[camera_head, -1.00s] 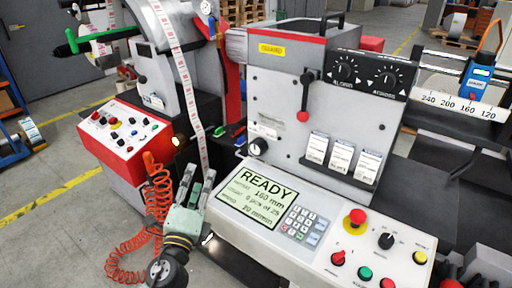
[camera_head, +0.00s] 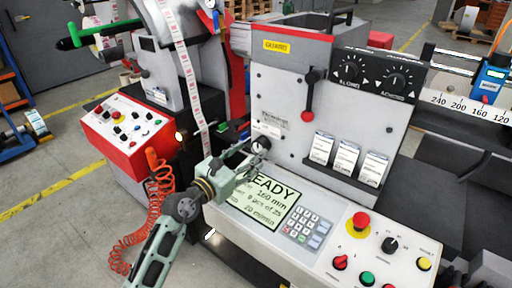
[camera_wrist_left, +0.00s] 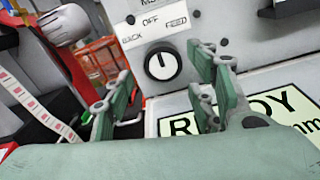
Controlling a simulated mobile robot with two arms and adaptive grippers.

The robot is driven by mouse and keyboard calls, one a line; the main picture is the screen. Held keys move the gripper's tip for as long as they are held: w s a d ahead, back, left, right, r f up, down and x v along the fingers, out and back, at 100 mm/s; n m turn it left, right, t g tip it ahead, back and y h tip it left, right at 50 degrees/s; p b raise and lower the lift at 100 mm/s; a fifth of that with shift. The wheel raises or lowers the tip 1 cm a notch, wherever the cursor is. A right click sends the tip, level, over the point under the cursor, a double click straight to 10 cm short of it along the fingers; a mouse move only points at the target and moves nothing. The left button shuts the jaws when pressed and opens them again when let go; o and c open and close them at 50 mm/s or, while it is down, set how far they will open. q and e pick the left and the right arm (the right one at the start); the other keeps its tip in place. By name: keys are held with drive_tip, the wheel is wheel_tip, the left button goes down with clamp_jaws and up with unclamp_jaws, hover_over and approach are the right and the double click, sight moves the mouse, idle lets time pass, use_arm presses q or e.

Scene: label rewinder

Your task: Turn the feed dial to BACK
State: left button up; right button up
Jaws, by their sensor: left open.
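In the head view the dial (camera_head: 262,143) is on the grey machine face, above the display's upper left corner. My left gripper (camera_head: 247,150) is just in front and left of it. In the left wrist view the left gripper (camera_wrist_left: 164,72) is open, with the dial showing between its green fingers. I cannot tell whether a finger touches it. My right gripper is not in view.
The READY display (camera_head: 268,200) and keypad (camera_head: 306,228) lie below the gripper. A red-knobbed lever (camera_head: 308,100) and several label cards (camera_head: 346,160) are to the right. The label strip (camera_head: 187,85) and red button box (camera_head: 128,135) are to the left.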

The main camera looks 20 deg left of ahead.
sight(257, 147)
use_arm(q)
drive_tip(key=x, duration=0.4)
drive_tip(key=shift+w, duration=0.1)
drive_tip(key=shift+c, duration=0.7)
drive_tip(key=c, duration=1)
